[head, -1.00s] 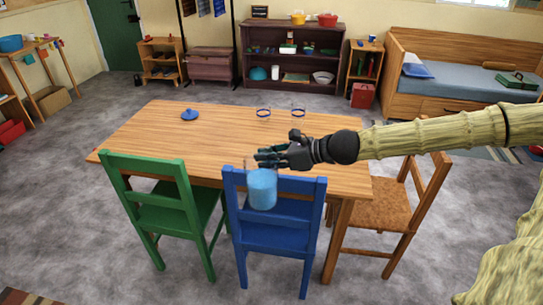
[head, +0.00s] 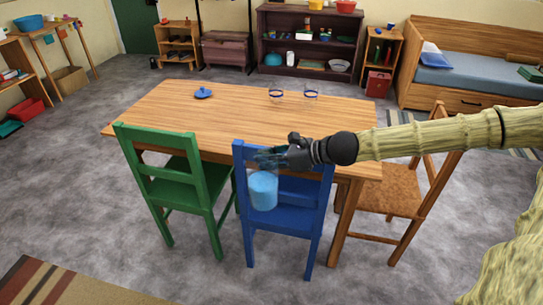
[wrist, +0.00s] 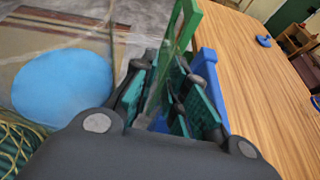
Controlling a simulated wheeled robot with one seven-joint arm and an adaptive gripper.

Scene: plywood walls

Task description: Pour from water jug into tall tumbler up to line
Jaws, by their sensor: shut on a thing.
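The water jug (head: 263,190) is clear with blue water in it. It hangs in front of the blue chair's back, at the near side of the table. My gripper (head: 268,158) is shut on the jug near its top. In the wrist view the blue water surface (wrist: 62,83) shows at the left, and the fingers (wrist: 165,95) close around a clear part, probably the handle. I cannot tell which is the tall one.
The wooden table (head: 190,125) has a blue lid-like object (head: 203,93) at its far left. A green chair (head: 170,170), a blue chair (head: 290,215) and a brown chair (head: 390,188) stand along its near and right sides. The table's middle is clear.

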